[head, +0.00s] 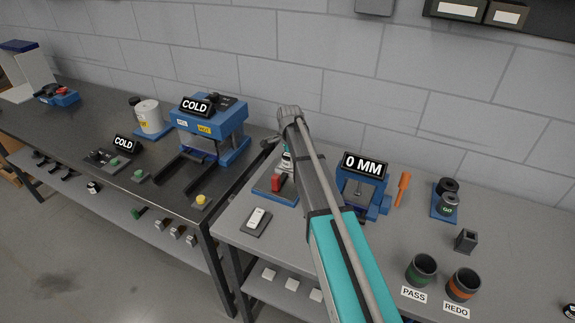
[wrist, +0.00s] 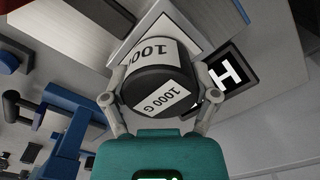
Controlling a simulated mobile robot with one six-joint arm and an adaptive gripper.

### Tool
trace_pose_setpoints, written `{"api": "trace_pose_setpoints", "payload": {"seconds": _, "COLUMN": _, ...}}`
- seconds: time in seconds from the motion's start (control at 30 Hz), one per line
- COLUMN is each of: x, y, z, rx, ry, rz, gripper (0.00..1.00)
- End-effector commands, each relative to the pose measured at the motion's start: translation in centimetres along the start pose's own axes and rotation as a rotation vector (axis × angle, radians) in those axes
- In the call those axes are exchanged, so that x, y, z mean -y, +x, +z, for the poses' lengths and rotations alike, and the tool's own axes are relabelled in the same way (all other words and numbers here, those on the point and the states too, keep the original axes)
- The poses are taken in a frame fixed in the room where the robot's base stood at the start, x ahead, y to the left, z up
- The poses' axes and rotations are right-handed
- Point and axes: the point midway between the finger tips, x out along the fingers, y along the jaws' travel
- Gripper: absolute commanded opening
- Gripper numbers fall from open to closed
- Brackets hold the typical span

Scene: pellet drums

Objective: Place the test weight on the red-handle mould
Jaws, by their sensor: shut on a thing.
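The test weight (wrist: 158,85) is a dark cylinder with white 1000 G labels, held between the two fingers of my gripper (wrist: 160,100) in the wrist view. In the head view my arm hides the weight and most of my gripper. A blue-based device with a red handle (head: 276,184) stands at the left of the near bench, partly behind my arm; I cannot tell for sure that it is the red-handle mould. I cannot tell whether the weight touches anything below.
A blue device with a 0 MM display (head: 365,166) stands right of my arm. A small white-topped device (head: 257,218) lies at the bench's front left. The green PASS cup (head: 421,270) and orange REDO cup (head: 463,285) stand at right. A blue COLD press (head: 210,128) is on the dark bench.

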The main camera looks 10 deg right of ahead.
Motion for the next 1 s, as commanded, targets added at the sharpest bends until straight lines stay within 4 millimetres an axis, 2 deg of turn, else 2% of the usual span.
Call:
{"api": "trace_pose_setpoints", "payload": {"seconds": 0.6, "x": 0.00, "y": 0.73, "z": -0.03, "rx": 0.000, "ry": 0.000, "rz": 0.000, "gripper": 0.16}}
{"api": "trace_pose_setpoints", "payload": {"seconds": 0.63, "x": 0.00, "y": 0.65, "z": -0.03, "rx": 0.000, "ry": 0.000, "rz": 0.000, "gripper": 0.82}}
{"api": "trace_pose_setpoints", "payload": {"seconds": 0.73, "x": -0.01, "y": 0.62, "z": -0.03, "rx": 0.000, "ry": 0.000, "rz": 0.000, "gripper": 1.00}}
{"api": "trace_pose_setpoints", "payload": {"seconds": 1.0, "x": 0.00, "y": 0.62, "z": -0.02, "rx": 0.000, "ry": 0.000, "rz": 0.000, "gripper": 1.00}}
